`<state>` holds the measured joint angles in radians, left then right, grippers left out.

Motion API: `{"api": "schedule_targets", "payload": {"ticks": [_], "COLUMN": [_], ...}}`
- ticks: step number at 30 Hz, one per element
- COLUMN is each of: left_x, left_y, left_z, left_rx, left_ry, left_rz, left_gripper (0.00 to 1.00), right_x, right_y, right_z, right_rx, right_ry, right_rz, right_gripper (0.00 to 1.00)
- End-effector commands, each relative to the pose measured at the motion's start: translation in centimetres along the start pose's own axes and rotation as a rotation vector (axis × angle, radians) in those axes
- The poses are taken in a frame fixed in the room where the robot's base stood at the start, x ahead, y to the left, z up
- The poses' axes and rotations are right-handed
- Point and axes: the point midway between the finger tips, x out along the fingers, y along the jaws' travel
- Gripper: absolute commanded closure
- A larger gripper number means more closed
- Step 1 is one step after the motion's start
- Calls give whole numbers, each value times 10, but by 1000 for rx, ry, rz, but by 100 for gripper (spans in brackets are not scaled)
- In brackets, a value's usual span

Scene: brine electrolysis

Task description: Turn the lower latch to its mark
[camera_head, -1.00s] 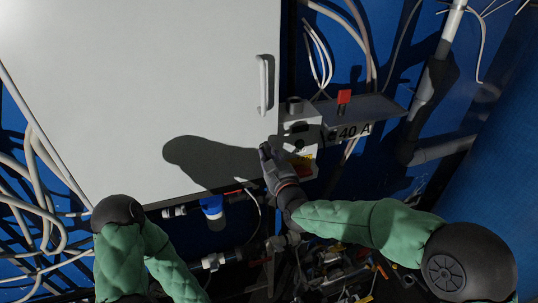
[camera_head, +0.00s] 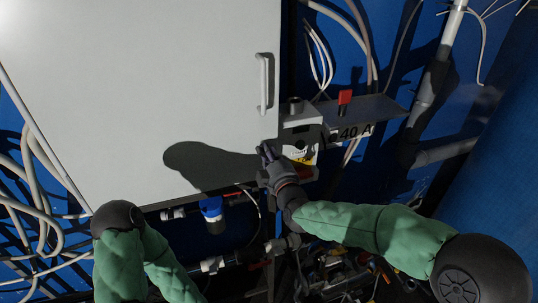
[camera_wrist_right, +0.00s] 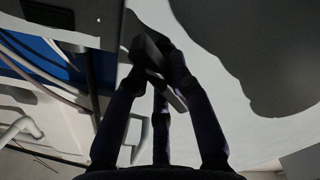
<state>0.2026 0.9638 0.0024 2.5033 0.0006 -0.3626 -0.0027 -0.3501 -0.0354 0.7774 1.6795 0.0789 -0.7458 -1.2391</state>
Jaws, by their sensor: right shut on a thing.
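The large pale cabinet door (camera_head: 140,90) has an upright handle (camera_head: 264,84) near its right edge. My right gripper (camera_head: 266,154) is at the door's lower right edge, below that handle. In the right wrist view, the fingers (camera_wrist_right: 158,62) are shut on a dark grey, bar-like piece, the lower latch (camera_wrist_right: 170,95), which sits tilted between them. In the head view the gripper hides most of the latch. I cannot make out its mark. My left gripper is not in view; only the green-sleeved left arm shows at the lower left.
A grey box with a yellow label (camera_head: 302,155) stands right beside my right gripper. A shelf (camera_head: 365,110) with a red-topped part and a "40 A" plate is to its right. Cables and pipes (camera_head: 37,190) hang at the left. A blue-bodied fitting (camera_head: 212,212) sits below the door.

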Motion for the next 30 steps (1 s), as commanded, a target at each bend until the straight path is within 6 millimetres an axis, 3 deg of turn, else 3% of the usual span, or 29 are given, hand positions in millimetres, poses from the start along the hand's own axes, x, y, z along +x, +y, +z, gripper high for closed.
{"api": "schedule_targets", "payload": {"ticks": [18, 30], "left_x": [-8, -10], "left_y": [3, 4], "left_z": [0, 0], "left_rx": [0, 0], "left_ry": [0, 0], "left_rz": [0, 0], "left_gripper": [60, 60], "right_x": [0, 0], "right_y": [0, -1], "right_z": [-3, -3], "right_rx": [-542, -711], "right_ry": [0, 0], "right_rz": [0, 0], "right_gripper": [100, 100]}}
